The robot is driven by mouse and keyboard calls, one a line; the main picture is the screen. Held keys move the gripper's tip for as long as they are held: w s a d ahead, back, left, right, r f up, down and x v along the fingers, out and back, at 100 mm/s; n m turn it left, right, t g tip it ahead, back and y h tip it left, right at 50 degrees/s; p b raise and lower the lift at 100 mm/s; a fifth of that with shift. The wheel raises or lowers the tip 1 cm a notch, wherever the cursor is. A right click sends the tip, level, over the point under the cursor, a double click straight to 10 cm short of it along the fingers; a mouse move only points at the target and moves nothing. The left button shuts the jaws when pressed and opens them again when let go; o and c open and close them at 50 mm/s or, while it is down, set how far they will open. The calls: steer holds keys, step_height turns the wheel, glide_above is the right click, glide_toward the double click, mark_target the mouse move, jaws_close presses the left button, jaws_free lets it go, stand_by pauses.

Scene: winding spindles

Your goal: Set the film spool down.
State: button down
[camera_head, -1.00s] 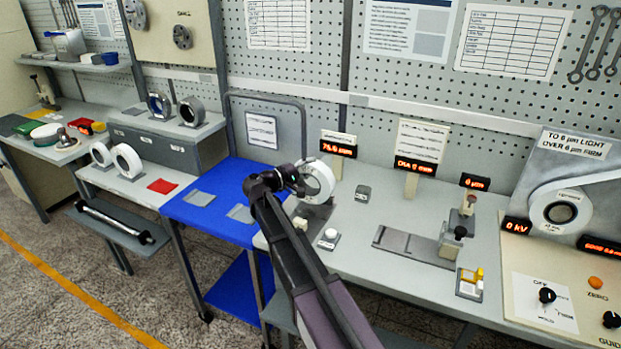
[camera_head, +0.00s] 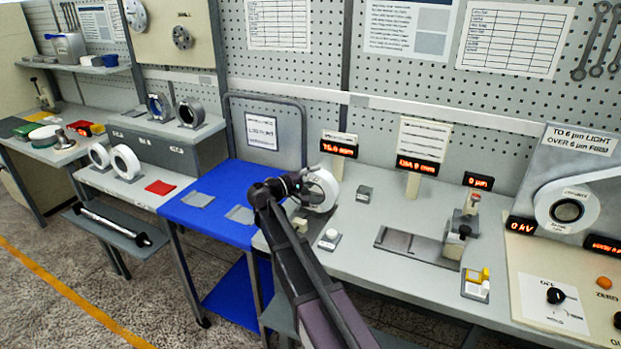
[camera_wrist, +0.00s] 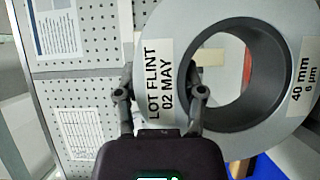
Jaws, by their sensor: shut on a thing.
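The film spool (camera_head: 326,190) is a white ring with a dark core, held upright on edge at the left end of the grey bench. In the wrist view the spool (camera_wrist: 228,22) shows a label "LOT FLINT 02 MAY" and another reading "40 mm 6 µm". My gripper (camera_head: 302,187) is shut on the spool's ring; in the wrist view its two fingers (camera_wrist: 160,95) lie on either side of the labelled ring wall. The spool is close over a dark plate (camera_head: 314,222) on the bench; I cannot tell whether they touch.
A blue table (camera_head: 222,223) with two grey pads adjoins on the left. A small white-knobbed block (camera_head: 330,237), a grey block (camera_head: 363,194) and a display stand (camera_head: 338,148) are near the spool. A grey rail fixture (camera_head: 415,247) lies farther right.

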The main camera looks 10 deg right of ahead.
steer(key=shift+f, duration=0.15)
steer(key=shift+c, duration=1)
jaws_free()
steer(key=shift+r, duration=0.2)
steer(key=v, duration=1.2)
